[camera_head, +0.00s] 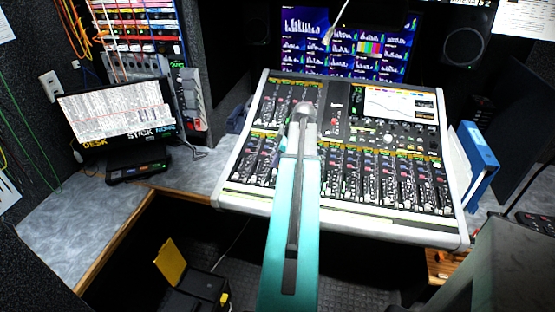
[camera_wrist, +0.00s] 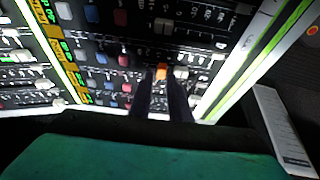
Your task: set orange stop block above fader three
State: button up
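A small orange block (camera_wrist: 161,72) shows in the wrist view between the tips of my two dark fingers. My gripper (camera_wrist: 161,82) points at the console with a narrow gap between its fingers. I cannot tell whether the fingers press on the block or stand just beside it. In the head view my gripper (camera_head: 305,108) is over the left-middle part of the mixing console (camera_head: 340,205). The console has rows of faders and knobs with white, blue and red caps, which also show in the wrist view. My arm hides part of the fader rows, and I cannot make out the fader numbers.
A console screen (camera_head: 400,103) and a large monitor (camera_head: 345,45) are behind. A small display (camera_head: 115,112) stands at left. Blue and white binders (camera_head: 478,150) stand right of the console. The left desk (camera_head: 75,230) has clear space.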

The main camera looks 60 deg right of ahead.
jog(key=shift+o, duration=1.3)
jog(key=shift+f, duration=0.1)
jog(key=b+v, duration=0.2)
jog(key=v, duration=1.2)
jog(key=shift+a, duration=0.1)
